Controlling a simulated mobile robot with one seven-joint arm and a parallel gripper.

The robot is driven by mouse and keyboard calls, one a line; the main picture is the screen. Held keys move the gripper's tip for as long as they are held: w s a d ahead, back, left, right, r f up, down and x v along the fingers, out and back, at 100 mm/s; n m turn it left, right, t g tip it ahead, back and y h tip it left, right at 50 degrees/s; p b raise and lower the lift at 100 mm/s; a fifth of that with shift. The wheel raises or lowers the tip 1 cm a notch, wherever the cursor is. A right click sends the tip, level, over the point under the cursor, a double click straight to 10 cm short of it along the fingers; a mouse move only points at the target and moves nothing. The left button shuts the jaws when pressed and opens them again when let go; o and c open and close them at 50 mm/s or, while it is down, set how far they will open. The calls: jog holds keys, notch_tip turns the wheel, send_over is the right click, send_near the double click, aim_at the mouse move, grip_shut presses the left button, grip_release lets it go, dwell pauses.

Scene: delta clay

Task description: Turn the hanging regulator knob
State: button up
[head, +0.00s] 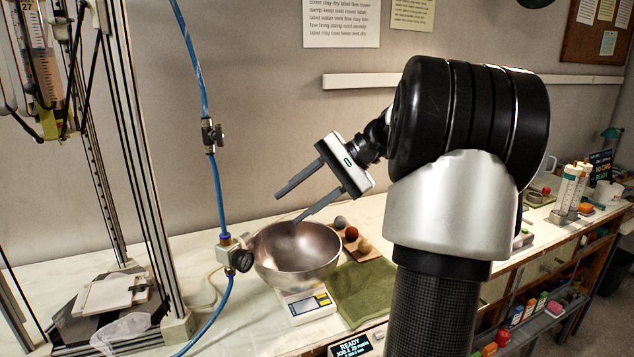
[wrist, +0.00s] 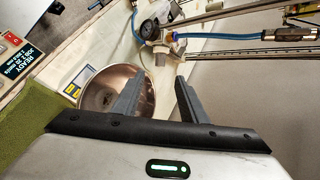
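The regulator (head: 228,250) hangs on a blue hose, left of the metal bowl in the head view. It has a dark round gauge (head: 243,261) and a blue fitting at its top. In the wrist view the regulator (wrist: 152,32) is at the top middle, with a pale stub, possibly the knob (wrist: 160,58), facing the fingers. My gripper (head: 287,207) is open and empty, up and right of the regulator in the head view. In the wrist view the gap between its fingers (wrist: 157,82) lines up roughly with the stub. The fingers look apart from the regulator.
The metal bowl (head: 297,255) sits on a scale (head: 306,306) below my fingers. A green cloth (head: 362,292) lies to its right. An inline valve (head: 212,135) is on the hose above. A metal frame (head: 140,170) stands at the left.

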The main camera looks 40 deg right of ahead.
jog(key=v, duration=0.5)
jog(key=shift+s+d+r, duration=0.15)
jog(key=shift+r, duration=0.05)
